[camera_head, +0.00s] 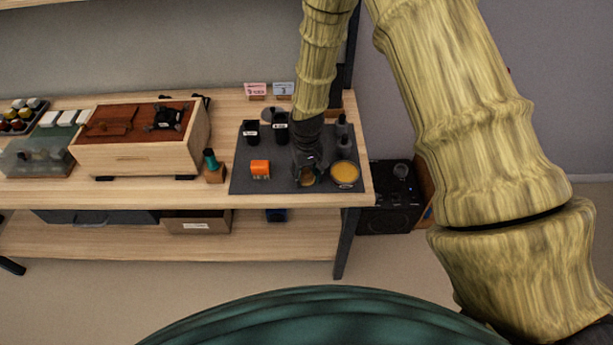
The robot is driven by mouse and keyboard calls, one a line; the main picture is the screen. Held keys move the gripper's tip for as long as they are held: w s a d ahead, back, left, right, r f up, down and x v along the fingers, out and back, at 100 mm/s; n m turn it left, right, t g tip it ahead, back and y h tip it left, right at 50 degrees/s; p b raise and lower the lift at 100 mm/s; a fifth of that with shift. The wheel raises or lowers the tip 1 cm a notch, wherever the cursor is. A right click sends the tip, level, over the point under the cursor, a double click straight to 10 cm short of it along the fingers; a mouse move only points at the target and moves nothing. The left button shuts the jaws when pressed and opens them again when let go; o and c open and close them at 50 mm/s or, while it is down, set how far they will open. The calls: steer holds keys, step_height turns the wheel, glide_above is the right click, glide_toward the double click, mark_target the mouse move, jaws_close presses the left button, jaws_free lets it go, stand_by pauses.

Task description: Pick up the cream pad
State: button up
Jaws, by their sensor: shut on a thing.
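My gripper (307,171) points down at the front of a dark grey mat (240,182) on the wooden bench. It is shut on a small tan, round-looking thing (307,178), mostly hidden by the fingers. I cannot tell for sure whether this is the cream pad, or whether it touches the mat. No other cream pad can be made out on the mat.
A round tin with an amber top (344,173) stands close right of my gripper. An orange block (260,168), black jars (251,132) and dark bottles (342,128) share the mat. A green-topped bottle (211,160) and wooden box (140,158) stand left.

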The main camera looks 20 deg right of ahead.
mark_target(307, 171)
steer(key=shift+r, duration=0.1)
steer(key=shift+c, duration=0.5)
steer(key=shift+r+b, duration=0.6)
steer(key=shift+r, duration=0.15)
steer(key=shift+r+b, duration=0.4)
steer(key=shift+r, duration=0.45)
steer(key=s+d+r+b, duration=0.1)
steer(key=s+b, duration=0.3)
steer(key=s, duration=1.2)
steer(key=shift+d+r, duration=0.15)
steer(key=shift+r, duration=0.15)
steer(key=o, duration=0.4)
steer(key=shift+c, duration=1.1)
